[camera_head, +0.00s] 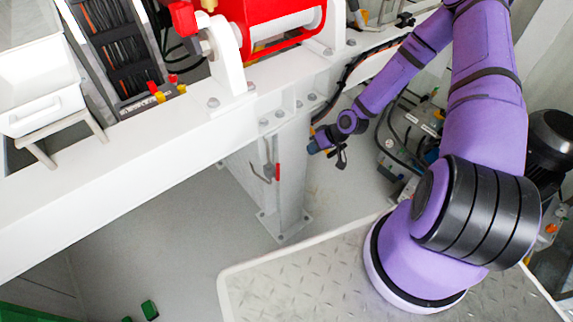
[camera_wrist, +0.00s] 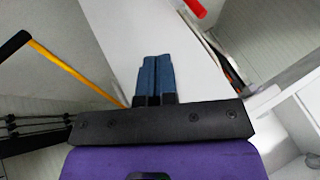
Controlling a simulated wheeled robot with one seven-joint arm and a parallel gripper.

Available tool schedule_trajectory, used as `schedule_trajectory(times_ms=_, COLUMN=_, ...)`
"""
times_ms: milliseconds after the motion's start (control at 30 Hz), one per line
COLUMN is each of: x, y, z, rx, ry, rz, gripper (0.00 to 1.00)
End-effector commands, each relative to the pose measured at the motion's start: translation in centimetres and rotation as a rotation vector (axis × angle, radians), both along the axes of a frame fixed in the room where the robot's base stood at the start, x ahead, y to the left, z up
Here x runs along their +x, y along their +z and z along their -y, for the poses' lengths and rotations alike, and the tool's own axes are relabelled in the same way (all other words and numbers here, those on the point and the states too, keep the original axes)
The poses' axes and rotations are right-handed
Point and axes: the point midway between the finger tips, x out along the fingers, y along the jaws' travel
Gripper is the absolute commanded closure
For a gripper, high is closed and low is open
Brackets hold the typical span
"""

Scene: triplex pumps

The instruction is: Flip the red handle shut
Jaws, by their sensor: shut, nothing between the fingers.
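The red handle (camera_head: 278,172) is a small red grip on a thin metal lever, upright against the side of the white post under the beam. In the wrist view, a red bar end (camera_wrist: 196,8) shows at the top edge, right of the fingers; it looks like the same handle, mostly cut off. My gripper (camera_head: 313,148) is to the right of the handle and a little above it in the head view, apart from it. In the wrist view its two blue fingers (camera_wrist: 155,80) are together with nothing between them.
The white beam (camera_head: 130,160) crosses above the post (camera_head: 292,185). A red machine (camera_head: 275,25) sits on top. Pumps and cables (camera_head: 410,130) stand right of my gripper. The wrist view shows a yellow bar with a black end (camera_wrist: 70,70) at left. Grey floor lies left of the post.

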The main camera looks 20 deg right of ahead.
Motion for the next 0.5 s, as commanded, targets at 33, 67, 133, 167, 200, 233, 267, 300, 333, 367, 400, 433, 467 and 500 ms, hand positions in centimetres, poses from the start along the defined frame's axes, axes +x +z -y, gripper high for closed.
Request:
schedule_trajectory(times_ms=33, x=0.0, y=0.0, z=0.0, rx=0.000, ry=0.000, rz=0.000, gripper=1.00)
schedule_trajectory(times_ms=67, x=0.0, y=0.0, z=0.0, rx=-0.001, ry=0.000, rz=0.000, gripper=1.00)
schedule_trajectory(times_ms=133, x=0.0, y=0.0, z=0.0, rx=-0.001, ry=0.000, rz=-0.001, gripper=1.00)
schedule_trajectory(times_ms=167, x=0.0, y=0.0, z=0.0, rx=-0.001, ry=0.000, rz=-0.001, gripper=1.00)
schedule_trajectory(times_ms=200, x=0.0, y=0.0, z=0.0, rx=-0.001, ry=0.000, rz=-0.001, gripper=1.00)
schedule_trajectory(times_ms=233, x=0.0, y=-0.1, z=-0.1, rx=-0.001, ry=0.000, rz=-0.001, gripper=1.00)
schedule_trajectory(times_ms=267, x=0.1, y=-0.2, z=-0.1, rx=0.000, ry=0.000, rz=-0.001, gripper=1.00)
schedule_trajectory(times_ms=300, x=0.1, y=-0.4, z=-0.3, rx=-0.001, ry=0.001, rz=0.000, gripper=1.00)
schedule_trajectory(times_ms=333, x=0.2, y=-0.6, z=-0.4, rx=-0.001, ry=0.002, rz=-0.001, gripper=1.00)
schedule_trajectory(times_ms=367, x=0.3, y=-0.8, z=-0.6, rx=0.000, ry=0.002, rz=-0.001, gripper=1.00)
schedule_trajectory(times_ms=400, x=0.5, y=-1.2, z=-0.8, rx=-0.001, ry=0.002, rz=-0.001, gripper=1.00)
schedule_trajectory(times_ms=433, x=0.6, y=-1.5, z=-1.0, rx=-0.001, ry=0.002, rz=-0.001, gripper=1.00)
schedule_trajectory(times_ms=467, x=0.7, y=-1.9, z=-1.3, rx=-0.001, ry=0.002, rz=-0.002, gripper=1.00)
schedule_trajectory(times_ms=500, x=0.9, y=-2.5, z=-1.7, rx=-0.001, ry=0.003, rz=-0.003, gripper=1.00)
